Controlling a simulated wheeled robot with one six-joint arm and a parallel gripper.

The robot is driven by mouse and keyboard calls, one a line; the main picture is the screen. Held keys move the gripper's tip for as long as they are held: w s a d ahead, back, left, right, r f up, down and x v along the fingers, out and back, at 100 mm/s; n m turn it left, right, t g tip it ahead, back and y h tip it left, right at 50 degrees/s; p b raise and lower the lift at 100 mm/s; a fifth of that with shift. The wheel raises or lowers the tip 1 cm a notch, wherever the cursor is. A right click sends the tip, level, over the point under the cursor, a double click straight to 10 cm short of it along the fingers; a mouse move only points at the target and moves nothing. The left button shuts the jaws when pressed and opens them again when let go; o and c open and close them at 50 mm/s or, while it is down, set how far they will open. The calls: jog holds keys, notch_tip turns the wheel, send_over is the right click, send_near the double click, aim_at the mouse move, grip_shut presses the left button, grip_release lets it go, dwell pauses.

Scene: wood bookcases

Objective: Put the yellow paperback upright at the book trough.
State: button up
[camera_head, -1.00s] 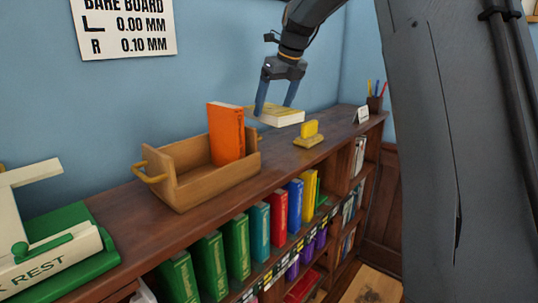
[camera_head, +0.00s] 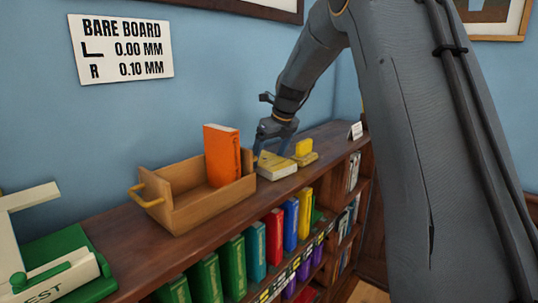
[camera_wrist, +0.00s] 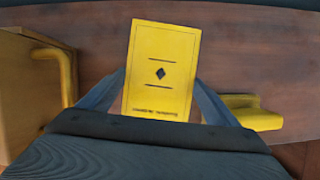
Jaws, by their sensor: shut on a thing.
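The yellow paperback (camera_head: 277,167) is level, cover up, at or just above the bookcase top, right of the trough; I cannot tell whether it touches the wood. My gripper (camera_head: 274,149) points down at it. In the wrist view the yellow cover (camera_wrist: 162,65) fills the space between the two fingers, and my gripper (camera_wrist: 160,100) is shut on the book's near end. The wooden book trough (camera_head: 205,208) stands on the bookcase top with an orange book (camera_head: 222,155) upright at its right end. Its left part is empty. In the wrist view the trough (camera_wrist: 25,100) is at the left.
A small yellow object on a base (camera_head: 304,151) sits close right of the paperback. A white card (camera_head: 355,131) stands farther right. A green and cream device (camera_head: 65,262) is at the left. Below, a shelf holds several coloured books (camera_head: 255,250). A blue wall is behind.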

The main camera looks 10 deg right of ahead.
jog(key=shift+f, duration=0.1)
jog(key=o, duration=1.2)
